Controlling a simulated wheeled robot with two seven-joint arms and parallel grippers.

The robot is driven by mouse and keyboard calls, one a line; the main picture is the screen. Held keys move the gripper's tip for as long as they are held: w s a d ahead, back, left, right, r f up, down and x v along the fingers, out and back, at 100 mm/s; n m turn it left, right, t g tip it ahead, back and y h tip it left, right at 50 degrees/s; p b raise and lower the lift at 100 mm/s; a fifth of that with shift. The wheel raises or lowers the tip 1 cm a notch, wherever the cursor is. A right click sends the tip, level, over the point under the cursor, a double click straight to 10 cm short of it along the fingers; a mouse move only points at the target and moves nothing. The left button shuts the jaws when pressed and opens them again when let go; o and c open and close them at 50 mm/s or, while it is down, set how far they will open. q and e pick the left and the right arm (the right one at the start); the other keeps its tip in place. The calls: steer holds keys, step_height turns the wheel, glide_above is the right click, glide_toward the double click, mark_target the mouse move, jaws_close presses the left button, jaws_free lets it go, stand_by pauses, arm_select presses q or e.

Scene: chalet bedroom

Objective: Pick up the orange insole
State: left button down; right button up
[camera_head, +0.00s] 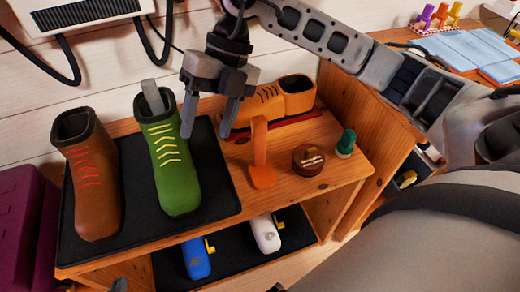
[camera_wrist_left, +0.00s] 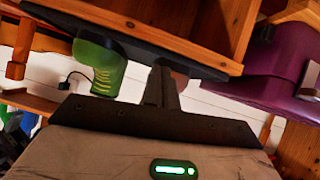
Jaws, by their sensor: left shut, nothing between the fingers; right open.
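The orange insole (camera_head: 260,155) is a narrow upright strip with a wider flat lower end, on the wooden bench in front of the orange shoe (camera_head: 288,96). My right gripper (camera_head: 211,115) hangs with its fingers apart and empty, between the green boot (camera_head: 172,165) and the orange shoe, left of and above the insole. A grey insole (camera_head: 152,96) sticks out of the green boot. My left gripper (camera_wrist_left: 165,85) is shut and empty in the left wrist view, where the green boot (camera_wrist_left: 100,66) shows beyond it. I cannot make out the orange insole there.
A brown boot (camera_head: 90,180) and the green boot stand on a black mat (camera_head: 130,215). A round brown tin (camera_head: 307,160) and green-capped bottle (camera_head: 345,143) stand right of the insole. Blue (camera_head: 196,258) and white (camera_head: 265,234) items lie on the lower shelf. A purple box (camera_head: 25,235) is far left.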

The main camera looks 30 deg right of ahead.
steer(key=w+d+r+m+t+h+b, duration=0.1)
steer(key=w+d+r+m+t+h, duration=0.15)
steer(key=d+h, duration=0.6)
steer(key=y, duration=0.3)
glide_above(260, 137)
steer(key=shift+g+h, duration=0.25)
steer(key=f, duration=1.1)
steer(key=shift+w+b, duration=0.3)
steer(key=shift+b, duration=0.1)
step_height(260, 137, down, 5)
steer(key=shift+d+r, duration=0.1)
steer(key=shift+d, duration=0.05)
steer(key=shift+c, duration=0.3)
jaws_close()
